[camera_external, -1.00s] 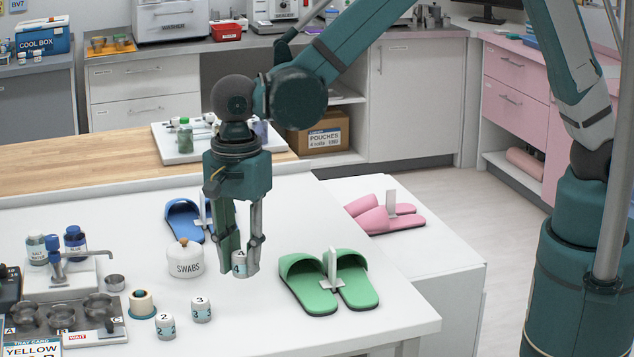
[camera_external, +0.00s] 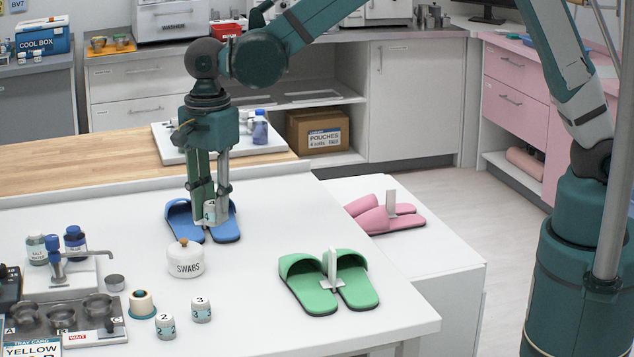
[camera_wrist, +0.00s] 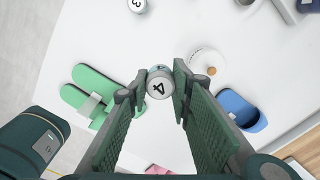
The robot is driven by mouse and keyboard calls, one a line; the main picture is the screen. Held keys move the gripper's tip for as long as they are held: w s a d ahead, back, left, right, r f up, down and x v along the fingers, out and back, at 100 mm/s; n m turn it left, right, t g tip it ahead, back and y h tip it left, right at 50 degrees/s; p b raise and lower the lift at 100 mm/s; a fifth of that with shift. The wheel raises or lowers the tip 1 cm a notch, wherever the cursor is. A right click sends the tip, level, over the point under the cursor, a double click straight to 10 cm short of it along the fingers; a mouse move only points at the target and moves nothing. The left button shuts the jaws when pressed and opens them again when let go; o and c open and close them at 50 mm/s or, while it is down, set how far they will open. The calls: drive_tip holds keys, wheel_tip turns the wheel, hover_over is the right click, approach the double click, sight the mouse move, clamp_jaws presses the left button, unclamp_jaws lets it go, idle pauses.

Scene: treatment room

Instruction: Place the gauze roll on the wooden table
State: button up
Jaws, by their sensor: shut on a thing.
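My gripper (camera_external: 209,217) is shut on a small white cylinder marked 4 (camera_wrist: 159,88), with a teal band. In the external view this cylinder (camera_external: 209,209) shows between the fingertips, in front of the blue slippers. It appears raised above the white table, though its exact height is hard to tell. The wooden table (camera_external: 70,160) is a light brown top at the back left, beyond the white table's edge. I cannot tell which object is the gauze roll.
Blue slippers (camera_external: 222,228) lie around the gripper's lower end, and the SWABS jar (camera_external: 185,262) stands in front. A white tray (camera_external: 178,153) with bottles sits on the wooden top's right part. Green slippers (camera_external: 352,280) and cylinders 2 (camera_external: 165,328) and 3 (camera_external: 201,311) stand nearer. The wooden top's left is clear.

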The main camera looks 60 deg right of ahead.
drive_tip(key=w+d+m, duration=0.1)
drive_tip(key=w+d, duration=0.6)
drive_tip(key=d, duration=0.4)
drive_tip(key=w+d+m, duration=0.2)
drive_tip(key=w+d, duration=0.5)
drive_tip(key=d, duration=0.4)
drive_tip(key=w+d+m, duration=0.1)
drive_tip(key=w+d, duration=0.6)
drive_tip(key=d, duration=0.5)
drive_tip(key=w+d+m, duration=0.2)
drive_tip(key=d, duration=1.7)
drive_tip(key=w+d+m, duration=0.1)
drive_tip(key=w+d, duration=0.1)
drive_tip(key=d, duration=1.6)
drive_tip(key=shift+s+f+p, duration=0.2)
drive_tip(key=shift+f+p, duration=0.15)
drive_tip(key=shift+f, duration=2.3)
drive_tip(key=shift+f, duration=3.15)
